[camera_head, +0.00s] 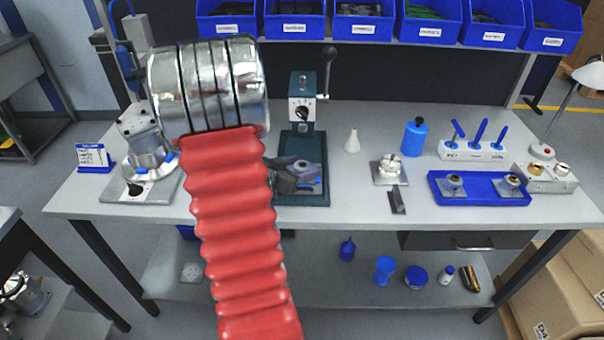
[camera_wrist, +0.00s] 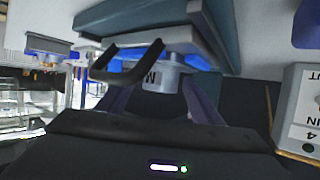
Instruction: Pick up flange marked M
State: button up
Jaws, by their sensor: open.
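A grey metal cylinder marked M (camera_wrist: 160,79), which looks like the flange, shows in the wrist view ahead of my jaws, joined to a wider flat grey part. My gripper (camera_wrist: 158,98) is open, with its fingers on either side of the marked cylinder. I cannot tell whether they touch it. In the head view my gripper (camera_head: 297,178) is low over the dark green base (camera_head: 302,198) of a bench press, and it mostly hides what lies there. A dark hooked part crosses in front of the flange in the wrist view.
Right of the press stand a white cone (camera_head: 352,141), a metal part on a square plate (camera_head: 389,170) and a blue tray (camera_head: 480,199) holding two flanged parts. The press column (camera_head: 302,108) rises behind my gripper. Blue bins (camera_head: 362,22) line the back shelf.

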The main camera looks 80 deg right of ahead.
aim_at(302, 165)
jog(key=shift+d, duration=0.1)
dwell(0.5)
grip_shut()
dwell(0.6)
jog(key=shift+r, duration=5)
